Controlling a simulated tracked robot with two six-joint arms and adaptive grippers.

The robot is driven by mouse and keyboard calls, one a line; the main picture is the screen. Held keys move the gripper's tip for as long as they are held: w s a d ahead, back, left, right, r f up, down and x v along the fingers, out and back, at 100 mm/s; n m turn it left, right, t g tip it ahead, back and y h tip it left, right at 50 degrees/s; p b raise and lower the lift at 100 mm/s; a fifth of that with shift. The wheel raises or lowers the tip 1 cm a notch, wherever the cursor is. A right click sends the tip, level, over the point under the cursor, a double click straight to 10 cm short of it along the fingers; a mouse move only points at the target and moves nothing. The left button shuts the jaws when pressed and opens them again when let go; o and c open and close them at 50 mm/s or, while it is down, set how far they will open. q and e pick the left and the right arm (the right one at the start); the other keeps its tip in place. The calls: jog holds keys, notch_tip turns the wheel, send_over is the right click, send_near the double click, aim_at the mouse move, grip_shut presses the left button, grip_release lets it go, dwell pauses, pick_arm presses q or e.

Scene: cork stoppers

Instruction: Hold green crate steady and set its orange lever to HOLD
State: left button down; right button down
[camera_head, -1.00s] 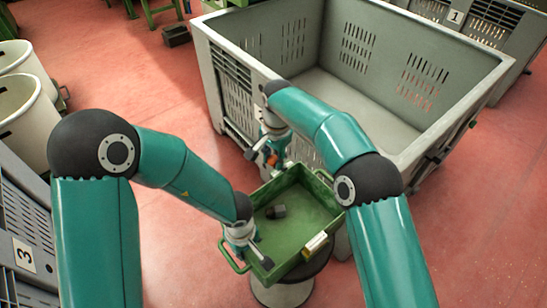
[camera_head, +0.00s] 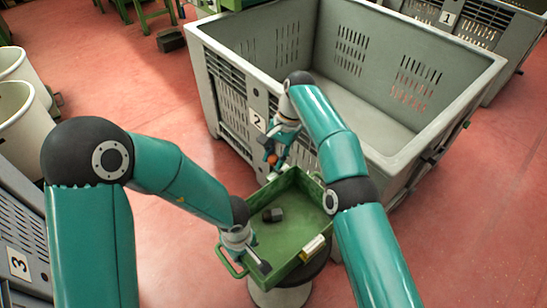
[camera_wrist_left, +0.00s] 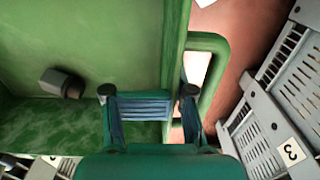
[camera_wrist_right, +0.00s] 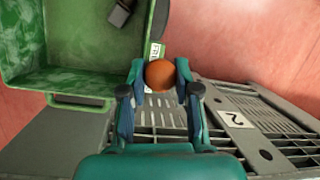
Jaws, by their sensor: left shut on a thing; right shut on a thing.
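The green crate (camera_head: 292,225) sits on a round stool. My left gripper (camera_head: 256,263) is shut on the crate's side wall, one finger inside and one outside, beside the loop handle; the left wrist view shows this grip (camera_wrist_left: 150,95). The orange lever's round knob (camera_wrist_right: 160,75) is between the fingers of my right gripper (camera_wrist_right: 160,90), which is shut on it. In the head view the knob (camera_head: 272,159) shows at the crate's far end, partly behind that gripper. A small label plate (camera_wrist_right: 154,53) is beside the knob; its text and the lever's setting are unreadable.
A small dark grey block (camera_head: 273,214) lies on the crate's floor. A large grey bin marked 2 (camera_head: 258,121) stands close behind the crate and my right gripper. Another grey bin marked 3 (camera_wrist_left: 291,150) is at the left. Open red floor (camera_head: 470,240) lies to the right.

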jog(key=c, duration=0.8)
grip_release()
jog(key=shift+s+a, duration=0.1)
jog(key=shift+a, duration=0.1)
jog(key=s+r+t+h, duration=0.1)
jog(key=r, duration=0.3)
jog(key=s+r+h, duration=0.1)
jog(key=r, duration=0.4)
jog(key=s+r+t, duration=0.1)
jog(key=r, duration=0.4)
jog(key=shift+s+r+t+h, duration=0.15)
jog(key=shift+s+t+h, duration=0.15)
jog(key=shift+h, duration=0.1)
jog(key=shift+d, duration=0.1)
jog(key=shift+c, duration=0.4)
